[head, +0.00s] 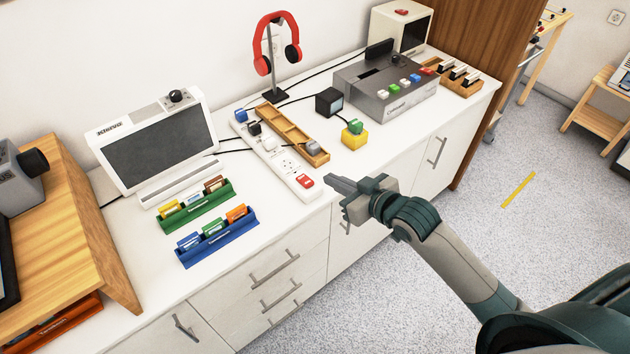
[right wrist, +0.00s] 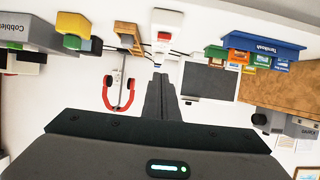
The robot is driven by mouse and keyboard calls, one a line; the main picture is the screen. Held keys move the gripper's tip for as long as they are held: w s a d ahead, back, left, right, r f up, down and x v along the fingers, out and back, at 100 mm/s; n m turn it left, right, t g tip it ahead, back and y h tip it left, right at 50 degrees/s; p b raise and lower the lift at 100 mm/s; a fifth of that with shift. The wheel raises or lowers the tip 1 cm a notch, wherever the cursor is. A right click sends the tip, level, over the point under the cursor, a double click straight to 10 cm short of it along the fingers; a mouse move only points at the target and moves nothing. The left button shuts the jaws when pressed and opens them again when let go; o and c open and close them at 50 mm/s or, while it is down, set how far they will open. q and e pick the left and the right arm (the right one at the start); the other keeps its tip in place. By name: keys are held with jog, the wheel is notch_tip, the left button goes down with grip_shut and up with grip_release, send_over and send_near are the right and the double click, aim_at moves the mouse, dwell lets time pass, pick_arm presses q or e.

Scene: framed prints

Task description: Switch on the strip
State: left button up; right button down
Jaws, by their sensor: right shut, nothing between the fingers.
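The white power strip (head: 288,168) lies on the cabinet top, running from back left to front right. Its red switch (head: 305,181) is at the near end. Plugs sit in the strip's far part; the near sockets look empty. My right gripper (head: 335,181) is shut and empty, just right of the switch and apart from it in the picture. In the right wrist view the shut fingers (right wrist: 160,82) point toward the strip's end (right wrist: 167,22), where the red switch (right wrist: 168,12) shows. I cannot tell whether the switch is on. My left gripper is not in view.
A wooden tray (head: 288,131) lies beside the strip, with a yellow block (head: 354,138) to its right. Blue (head: 218,238) and green (head: 196,208) card racks and a monitor (head: 160,150) stand left. A red headset (head: 262,63) hangs behind. The cabinet's front edge is near the gripper.

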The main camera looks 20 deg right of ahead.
jog(key=p, duration=0.2)
send_over(315, 192)
jog(key=f, duration=0.3)
jog(key=shift+w+a+f, duration=0.1)
jog(key=shift+w, duration=0.2)
notch_tip(315, 192, down, 2)
jog(key=shift+s+f, duration=0.1)
jog(key=shift+f, duration=0.15)
jog(key=shift+s+f+p, duration=0.15)
jog(key=shift+f+p, duration=0.25)
jog(key=shift+f, duration=0.5)
jog(key=shift+s+f+t+b, duration=0.15)
jog(key=shift+f+t+b, duration=0.15)
jog(key=shift+f+b, duration=0.65)
jog(key=shift+r, duration=0.7)
jog(key=shift+r+p, duration=0.7)
jog(key=shift+p, duration=0.2)
